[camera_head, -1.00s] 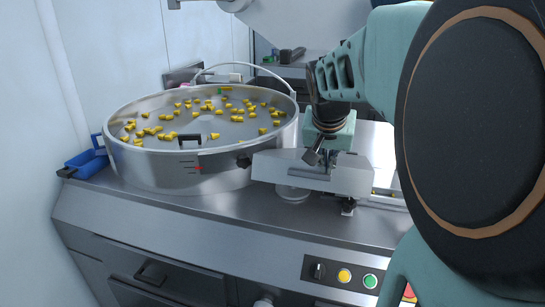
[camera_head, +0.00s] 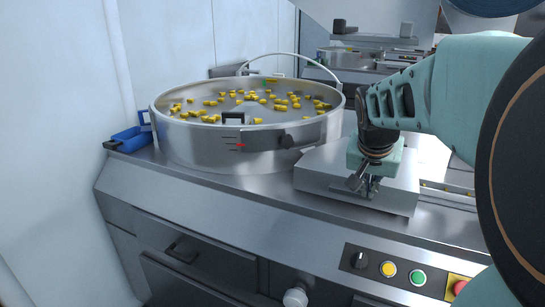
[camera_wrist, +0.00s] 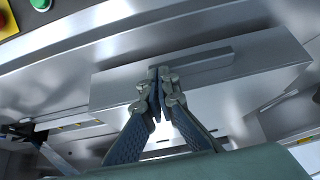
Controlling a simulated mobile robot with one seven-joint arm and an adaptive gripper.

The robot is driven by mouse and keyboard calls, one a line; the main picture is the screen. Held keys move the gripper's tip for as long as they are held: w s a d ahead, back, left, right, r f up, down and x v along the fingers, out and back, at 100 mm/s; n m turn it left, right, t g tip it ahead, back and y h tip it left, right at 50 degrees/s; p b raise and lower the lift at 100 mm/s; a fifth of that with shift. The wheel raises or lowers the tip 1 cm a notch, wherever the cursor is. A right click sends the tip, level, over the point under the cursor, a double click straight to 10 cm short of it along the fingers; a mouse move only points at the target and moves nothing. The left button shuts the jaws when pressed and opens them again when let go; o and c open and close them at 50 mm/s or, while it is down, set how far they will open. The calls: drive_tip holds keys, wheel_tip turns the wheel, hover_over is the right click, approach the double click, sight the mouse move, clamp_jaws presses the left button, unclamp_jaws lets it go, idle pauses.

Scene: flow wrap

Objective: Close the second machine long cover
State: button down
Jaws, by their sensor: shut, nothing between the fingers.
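The long metal cover (camera_head: 330,178) is a pale grey panel on the counter to the right of the round bowl. Its top face shows and its front edge lies low, at or close to the counter. In the wrist view the cover (camera_wrist: 120,88) spans most of the picture, with a raised bar (camera_wrist: 205,62) along it. My gripper (camera_head: 362,186) points down over the cover's right part. Its fingers (camera_wrist: 157,80) are together, with nothing between them, beside the bar's end. I cannot tell whether the fingertips touch the cover.
A large steel bowl (camera_head: 200,140) with yellow pieces stands left of the cover. A blue tray (camera_head: 130,139) is at the counter's left end. Buttons, including a green one (camera_head: 417,278), are on the front panel. A similar machine (camera_head: 375,55) stands behind. My arm fills the right side.

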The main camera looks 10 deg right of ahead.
drive_tip(key=shift+f, duration=0.7)
drive_tip(key=shift+f+b, duration=0.1)
drive_tip(key=shift+b, duration=0.25)
drive_tip(key=shift+s+a+f, duration=0.1)
drive_tip(key=shift+s+f, duration=0.05)
